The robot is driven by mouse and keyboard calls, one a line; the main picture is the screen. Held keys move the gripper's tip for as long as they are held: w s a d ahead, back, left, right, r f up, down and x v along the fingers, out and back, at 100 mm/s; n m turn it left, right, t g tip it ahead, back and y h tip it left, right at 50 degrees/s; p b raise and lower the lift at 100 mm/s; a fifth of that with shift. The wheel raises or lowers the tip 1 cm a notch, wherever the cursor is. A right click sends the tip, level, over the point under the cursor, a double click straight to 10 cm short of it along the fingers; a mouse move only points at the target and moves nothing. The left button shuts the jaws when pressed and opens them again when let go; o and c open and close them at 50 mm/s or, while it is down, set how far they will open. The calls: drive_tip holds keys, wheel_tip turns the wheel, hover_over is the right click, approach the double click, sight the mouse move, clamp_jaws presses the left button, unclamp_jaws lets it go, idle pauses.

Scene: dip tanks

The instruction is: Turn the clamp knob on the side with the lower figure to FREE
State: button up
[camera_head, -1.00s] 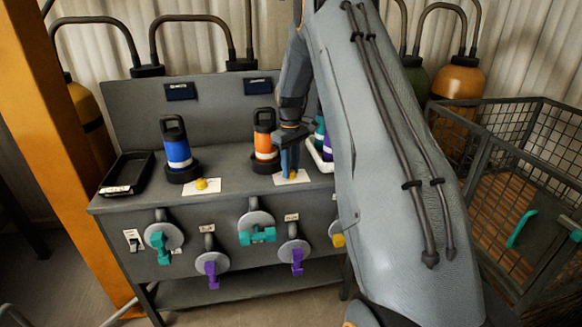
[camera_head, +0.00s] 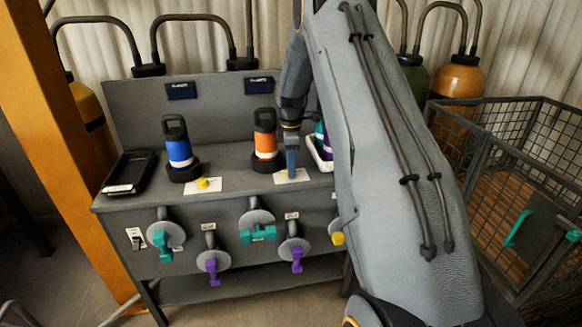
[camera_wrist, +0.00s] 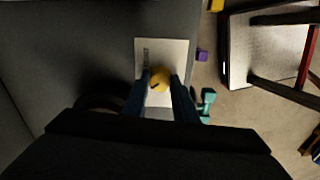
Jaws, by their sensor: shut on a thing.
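My gripper (camera_head: 291,166) points down at the right clamp knob on the bench top and hides it in the head view. In the wrist view this yellow knob (camera_wrist: 159,80) sits on a white plate (camera_wrist: 176,52), between my fingers, which are shut on it. The left clamp knob (camera_head: 203,183), also yellow, stands free on its own white plate (camera_head: 216,187). Two dark displays, left (camera_head: 181,91) and right (camera_head: 259,86), are on the back panel. Their figures are too small to read. A blue bottle (camera_head: 178,146) stands at left, an orange bottle (camera_head: 265,139) at right.
A black tray (camera_head: 146,157) lies at the bench's left end. A white tray (camera_head: 316,154) with bottles is right of my gripper. Teal, purple and yellow valve handles (camera_head: 258,233) stick out of the bench front. A wire cage (camera_head: 490,190) stands at right.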

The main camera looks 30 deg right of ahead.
drive_tip(key=shift+n, duration=0.5)
drive_tip(key=o, duration=1.1)
drive_tip(key=shift+c, duration=0.2)
drive_tip(key=shift+r, duration=0.15)
wheel_tip(320, 180, up, 8)
drive_tip(key=shift+f+b, duration=0.15)
drive_tip(key=shift+b, duration=0.5)
drive_tip(key=shift+a, duration=0.1)
